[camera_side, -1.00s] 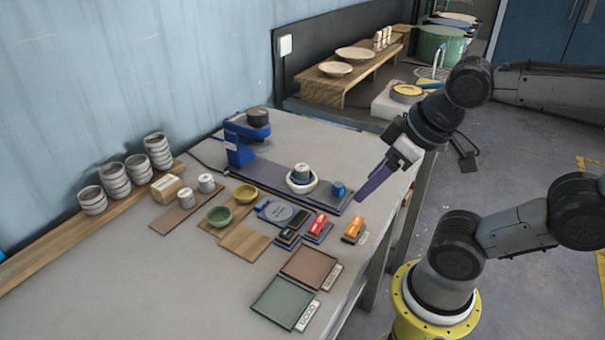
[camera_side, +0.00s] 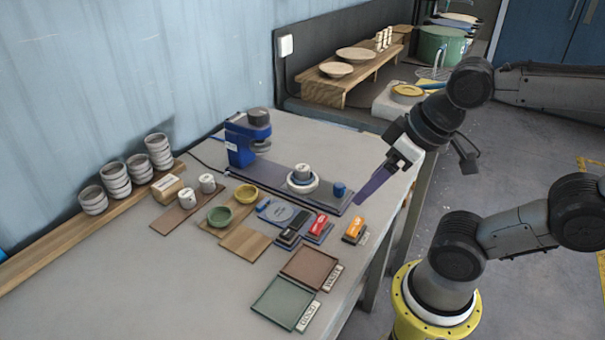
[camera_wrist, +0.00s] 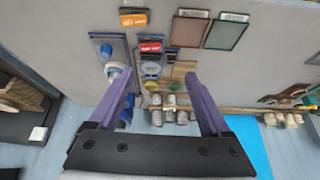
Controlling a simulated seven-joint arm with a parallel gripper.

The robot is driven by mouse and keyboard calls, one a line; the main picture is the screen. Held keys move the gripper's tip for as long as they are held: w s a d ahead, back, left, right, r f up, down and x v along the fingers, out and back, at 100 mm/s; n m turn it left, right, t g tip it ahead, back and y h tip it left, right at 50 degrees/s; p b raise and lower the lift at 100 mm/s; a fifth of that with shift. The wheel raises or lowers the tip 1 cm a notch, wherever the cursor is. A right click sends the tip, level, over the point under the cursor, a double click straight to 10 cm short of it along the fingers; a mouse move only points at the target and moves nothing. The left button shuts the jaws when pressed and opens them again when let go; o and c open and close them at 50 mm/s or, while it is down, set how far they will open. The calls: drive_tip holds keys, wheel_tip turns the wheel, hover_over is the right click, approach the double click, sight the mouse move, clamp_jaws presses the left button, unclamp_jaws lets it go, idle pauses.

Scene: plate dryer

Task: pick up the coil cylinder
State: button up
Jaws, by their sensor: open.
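Two small grey-white cylinders with dark marks stand on a brown strip, a left one (camera_side: 187,198) and a right one (camera_side: 207,184). A similar white cylinder (camera_side: 302,171) sits in a white ring on the blue machine's long base. I cannot tell which is the coil cylinder, as the marks are too small to read. My gripper (camera_side: 376,187), with purple fingers, is above the table's right edge, right of the machine base and well apart from the cylinders. In the wrist view, the gripper (camera_wrist: 161,77) is open with nothing held between its fingers.
The blue machine (camera_side: 238,146) stands at the back. Bowls, including a green one (camera_side: 220,216), and coloured blocks crowd the middle. A red-brown tray (camera_side: 310,267) and a green tray (camera_side: 284,303) lie at the front. Stacked cups (camera_side: 115,181) line the wall shelf. The front left table is clear.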

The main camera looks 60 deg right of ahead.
drive_tip(key=w+d+r+m+g, duration=0.1)
drive_tip(key=w+r+m, duration=0.5)
drive_tip(key=r+m, duration=0.1)
drive_tip(key=m+g, duration=0.5)
drive_tip(key=m, duration=0.4)
hover_over(303, 168)
drive_tip(key=f, duration=1.4)
drive_tip(key=shift+w+d+f, duration=0.3)
drive_tip(key=shift+d+f, duration=0.1)
drive_tip(key=shift+s+a+f, duration=0.1)
drive_tip(key=shift+a+f, duration=0.1)
drive_tip(key=shift+f, duration=1.2)
drive_tip(key=shift+s+a+f, duration=0.1)
drive_tip(key=shift+a+f, duration=0.05)
drive_tip(key=shift+f, duration=1.25)
drive_tip(key=shift+c, duration=0.4)
